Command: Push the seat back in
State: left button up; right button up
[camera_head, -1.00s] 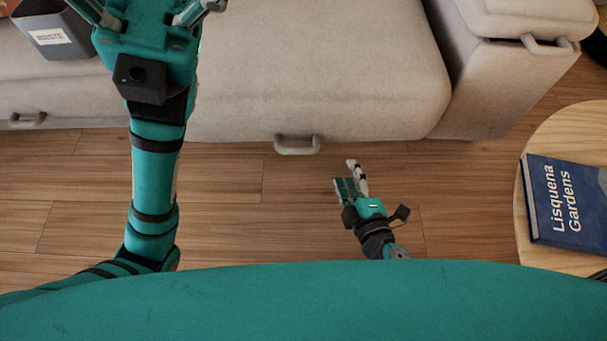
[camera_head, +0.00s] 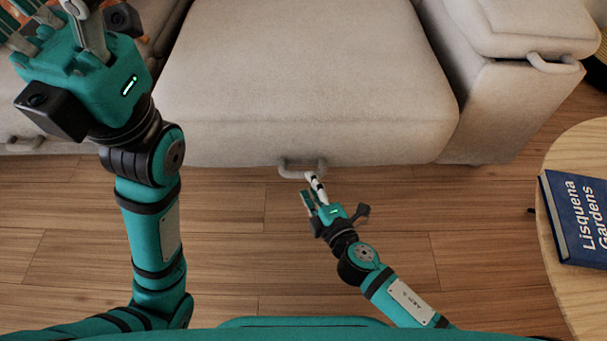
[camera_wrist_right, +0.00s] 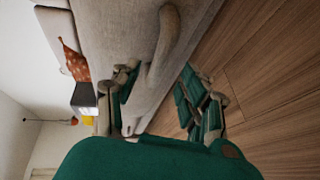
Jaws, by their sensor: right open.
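The beige sofa seat (camera_head: 300,85) stands in the upper middle of the head view, its front edge a little nearer me than the seat section at left. A grey loop handle (camera_head: 302,163) is on its front. My right gripper (camera_head: 308,188) is open, with its fingertips close to the handle. In the right wrist view the handle (camera_wrist_right: 168,45) lies just ahead, roughly between the spread fingers (camera_wrist_right: 165,95); I cannot tell if they touch it. My left gripper (camera_head: 58,25) appears open and empty over the left sofa part, its tips partly cut off.
A round wooden table (camera_head: 555,235) with a blue book (camera_head: 578,218) stands at right. The sofa's right section (camera_head: 510,95) has its own handle (camera_head: 550,64). Wooden floor (camera_head: 235,240) is clear before the seat. An orange cushion (camera_wrist_right: 75,62) shows in the wrist view.

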aim_at(303, 174)
jog(key=b+x, duration=0.1)
jog(key=x, duration=0.4)
jog(key=shift+w+a+f, duration=0.1)
jog(key=shift+w+f, duration=0.05)
jog(key=shift+w, duration=0.05)
grip_shut()
dwell(0.3)
